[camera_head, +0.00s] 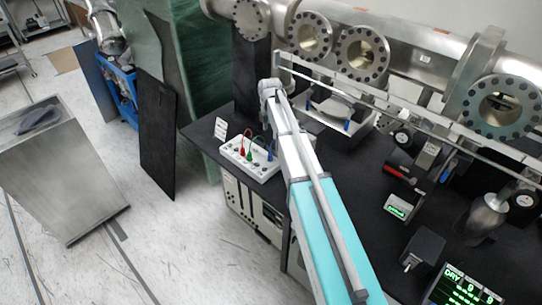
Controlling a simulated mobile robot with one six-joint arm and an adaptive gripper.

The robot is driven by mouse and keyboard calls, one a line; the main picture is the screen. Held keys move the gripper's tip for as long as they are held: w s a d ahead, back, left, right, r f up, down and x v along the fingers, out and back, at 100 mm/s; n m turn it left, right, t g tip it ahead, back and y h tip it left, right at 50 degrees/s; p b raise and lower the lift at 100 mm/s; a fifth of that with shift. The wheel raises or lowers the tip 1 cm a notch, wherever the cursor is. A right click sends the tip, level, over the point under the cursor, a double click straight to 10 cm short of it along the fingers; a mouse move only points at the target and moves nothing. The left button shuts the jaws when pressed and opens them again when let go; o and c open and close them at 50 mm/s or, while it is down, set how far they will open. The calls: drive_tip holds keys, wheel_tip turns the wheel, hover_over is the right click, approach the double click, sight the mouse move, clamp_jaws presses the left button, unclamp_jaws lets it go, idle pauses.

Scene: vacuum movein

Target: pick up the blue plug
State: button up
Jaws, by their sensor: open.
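A blue plug (270,155) stands in the right part of a white socket panel (238,165) on the black table. A red plug (242,149) and a green plug (249,156) stand to its left in the same panel, with thin cables rising from them. My arm reaches in from the lower right and passes just right of the blue plug. My gripper (267,115) is small and dark at the arm's far end, above the blue plug in the picture. It is open; its fingers are hard to make out. I cannot tell its height above the plug.
A small white card (220,129) stands left of the panel. Steel flanged vacuum pipes (361,52) and a metal rail (420,118) run behind the table. Gauges, a small green display (397,209) and a black box (422,250) occupy the right side. The left floor has a grey metal cart (60,170).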

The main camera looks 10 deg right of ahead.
sight(270, 154)
drive_tip(key=shift+f, duration=0.15)
wheel_tip(270, 154, down, 8)
drive_tip(key=b, duration=0.8)
drive_tip(key=shift+f+b, duration=0.2)
drive_tip(key=shift+b, duration=0.15)
idle(0.5)
drive_tip(key=shift+a+f+b, duration=0.1)
drive_tip(key=shift+f+b, duration=2.5)
clamp_jaws()
